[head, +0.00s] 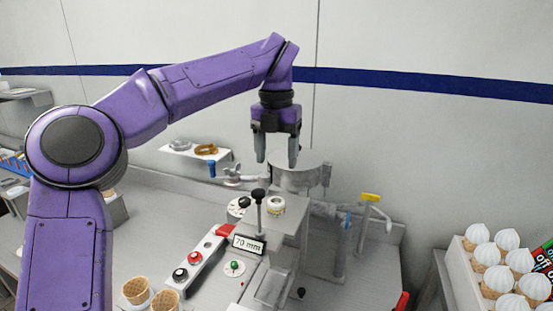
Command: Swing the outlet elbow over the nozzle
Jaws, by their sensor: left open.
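My left gripper (277,160) points down, with its two fingers apart and empty. In the picture it is just above and in front of a round metal vessel (298,176); I cannot tell how far apart they are in depth. A grey pipe (325,209) runs right from the vessel area, near a blue-handled valve (347,220) and a yellow-handled upright (370,197). I cannot tell which pipe piece is the outlet elbow. The nozzle is not clearly identifiable. My right gripper is not in view.
A metal stand with a black-knobbed lever (258,196) and a "70 mm" sign (248,244) stands in front of the vessel. A button panel (200,258) lies left of it. Waffle cones (136,290) stand front left; a rack of topped cones (463,276) is at right. A small shelf (178,158) is behind.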

